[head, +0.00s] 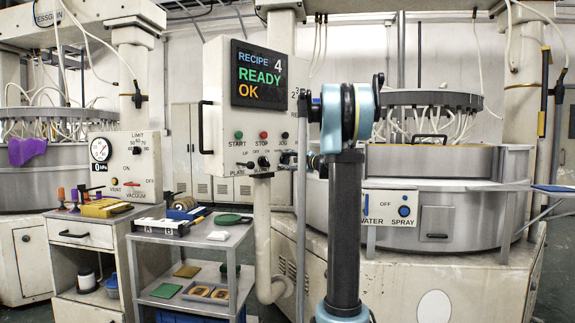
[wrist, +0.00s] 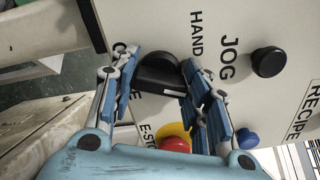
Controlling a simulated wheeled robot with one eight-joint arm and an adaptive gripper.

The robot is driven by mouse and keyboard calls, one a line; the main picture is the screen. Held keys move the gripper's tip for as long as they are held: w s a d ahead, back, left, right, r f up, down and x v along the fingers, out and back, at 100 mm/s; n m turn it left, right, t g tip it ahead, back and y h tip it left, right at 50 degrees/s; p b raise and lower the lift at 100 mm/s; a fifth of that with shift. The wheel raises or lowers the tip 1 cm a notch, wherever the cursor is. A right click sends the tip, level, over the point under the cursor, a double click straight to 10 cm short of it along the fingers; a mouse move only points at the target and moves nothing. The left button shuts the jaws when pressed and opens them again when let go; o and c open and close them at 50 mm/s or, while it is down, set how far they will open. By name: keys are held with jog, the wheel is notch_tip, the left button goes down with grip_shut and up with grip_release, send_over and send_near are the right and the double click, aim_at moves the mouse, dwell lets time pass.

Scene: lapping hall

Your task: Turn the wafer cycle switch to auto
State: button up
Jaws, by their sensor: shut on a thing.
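The wafer cycle switch (wrist: 157,72) is a black rotary knob on a pale panel in the wrist view. Its label, partly covered, seems to read CYCLE, and HAND is printed beside it. No AUTO label can be read, and I cannot tell the knob's exact setting. My gripper (wrist: 160,78) has its two blue fingers shut on the knob, one on each side.
The wrist view shows a black JOG knob (wrist: 268,61), a red E-STOP button (wrist: 175,145) with a yellow collar and a blue button (wrist: 246,138) close by. The cabinet's screen (head: 258,76) reads RECIPE 4 READY OK. A grey cart (head: 190,238) stands left of the cabinet.

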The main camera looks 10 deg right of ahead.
jog(key=shift+d+f+m, duration=0.1)
jog(key=shift+f+m, duration=0.05)
jog(key=shift+m, duration=0.45)
jog(key=o, duration=1.1)
jog(key=shift+c, duration=0.2)
jog(key=v, duration=1.2)
jog(key=shift+w, duration=0.1)
